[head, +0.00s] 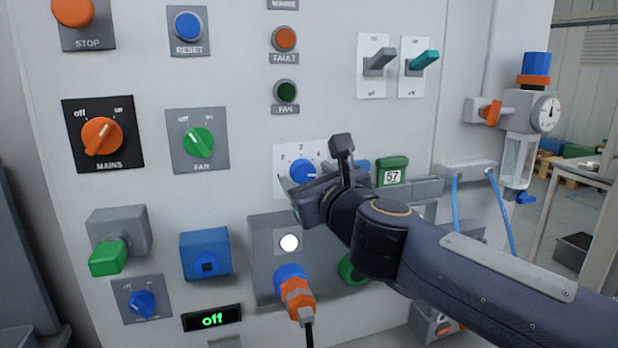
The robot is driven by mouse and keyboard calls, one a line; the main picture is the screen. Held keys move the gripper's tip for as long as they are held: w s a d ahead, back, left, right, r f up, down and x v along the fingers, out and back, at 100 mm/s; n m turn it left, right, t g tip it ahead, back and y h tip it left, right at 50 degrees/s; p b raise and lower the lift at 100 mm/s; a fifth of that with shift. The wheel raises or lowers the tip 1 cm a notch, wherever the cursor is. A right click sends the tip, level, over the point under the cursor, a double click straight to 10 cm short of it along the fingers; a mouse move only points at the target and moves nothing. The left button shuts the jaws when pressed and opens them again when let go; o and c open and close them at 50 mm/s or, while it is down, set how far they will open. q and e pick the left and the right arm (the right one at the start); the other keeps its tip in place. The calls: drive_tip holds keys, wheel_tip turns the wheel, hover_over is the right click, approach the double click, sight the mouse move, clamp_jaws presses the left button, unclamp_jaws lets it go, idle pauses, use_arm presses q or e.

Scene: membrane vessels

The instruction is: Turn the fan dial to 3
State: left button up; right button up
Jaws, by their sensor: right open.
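A blue dial (302,171) sits on a white plate with numbers around its top, in the middle of the panel. Its lower edge and any label below are hidden by my right gripper (322,178). The gripper is open, with its jaws at the dial's right and lower side; I cannot tell whether they touch it. A green FAN switch (199,142) marked off and on is to the left, its pointer tilted toward the upper left. A dark green FAN lamp (287,92) is above the dial. My left gripper is not in view.
An orange MAINS switch (102,137) is at the left. Below it are another blue dial (143,304) and a display reading "off" (212,318). A blue and orange plug (295,291) sticks out below my gripper. Two toggle levers (380,60) are at the upper right.

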drive_tip(key=shift+w+a, duration=0.1)
drive_tip(key=shift+w, duration=0.15)
drive_tip(key=c, duration=1)
drive_tip(key=shift+o, duration=0.2)
